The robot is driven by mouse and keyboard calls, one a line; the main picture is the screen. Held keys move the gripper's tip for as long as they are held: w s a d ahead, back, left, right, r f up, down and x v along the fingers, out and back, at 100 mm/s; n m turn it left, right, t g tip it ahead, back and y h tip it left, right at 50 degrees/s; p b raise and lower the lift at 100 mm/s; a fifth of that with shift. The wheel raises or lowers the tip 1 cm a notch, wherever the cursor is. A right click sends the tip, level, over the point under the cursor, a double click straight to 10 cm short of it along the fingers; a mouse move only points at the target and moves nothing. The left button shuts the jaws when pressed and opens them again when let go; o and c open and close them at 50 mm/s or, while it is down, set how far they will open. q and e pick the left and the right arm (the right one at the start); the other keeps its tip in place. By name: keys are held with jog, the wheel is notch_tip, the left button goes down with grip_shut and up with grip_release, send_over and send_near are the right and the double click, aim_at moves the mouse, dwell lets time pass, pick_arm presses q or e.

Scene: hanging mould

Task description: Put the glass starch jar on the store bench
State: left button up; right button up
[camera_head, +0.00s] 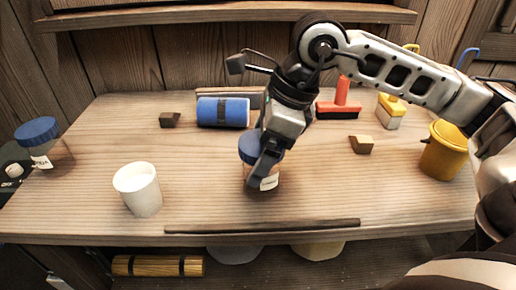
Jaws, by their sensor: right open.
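A glass jar with a blue lid (247,148) and a white label stands upright mid-bench; its label is partly hidden. My right gripper (262,172) is open and reaches down in front of this jar, overlapping it in the view; I cannot tell if they touch. A second glass jar with a blue lid (38,131) stands at the far left, its label too small to read fully. I cannot tell which jar is the starch one. The wooden bench (205,170) fills the middle of the view.
A white cup (138,189) stands left of the middle jar. A dark strip (262,226) lies along the front edge.

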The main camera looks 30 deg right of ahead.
jog(key=v, duration=1)
jog(key=shift+s+p, duration=0.1)
jog(key=shift+p, duration=0.2)
pick_arm(q)
jog(key=shift+s+f, duration=0.1)
pick_arm(e)
jog(key=shift+s+d+r, duration=0.15)
jog(key=shift+d+r, duration=0.1)
jog(key=shift+r, duration=0.3)
